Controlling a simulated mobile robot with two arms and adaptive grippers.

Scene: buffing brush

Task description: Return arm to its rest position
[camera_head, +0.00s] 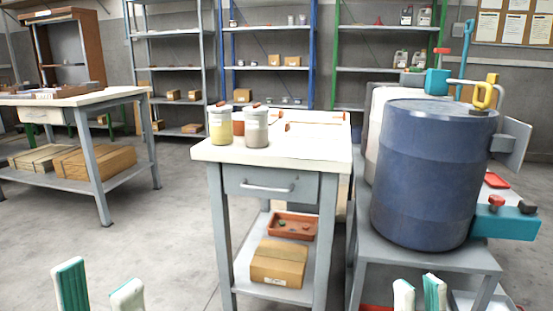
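My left gripper (98,291) shows at the bottom left edge, with two white-and-teal fingers standing apart and nothing between them. It is over the floor, in front of the workbench. My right gripper (419,296) shows at the bottom right, in front of the low grey stand. Its two fingers are closer together, but a gap shows between them and I see nothing held. The lower parts of both grippers and both arms are out of the picture. I cannot make out a buffing brush.
A small workbench (315,156) holds two lidded jars, one yellowish (220,128) and one grey (256,130). A large blue drum (430,175) stands on the grey stand (385,245) at right. Another table (100,98) is at left. The floor between is clear.

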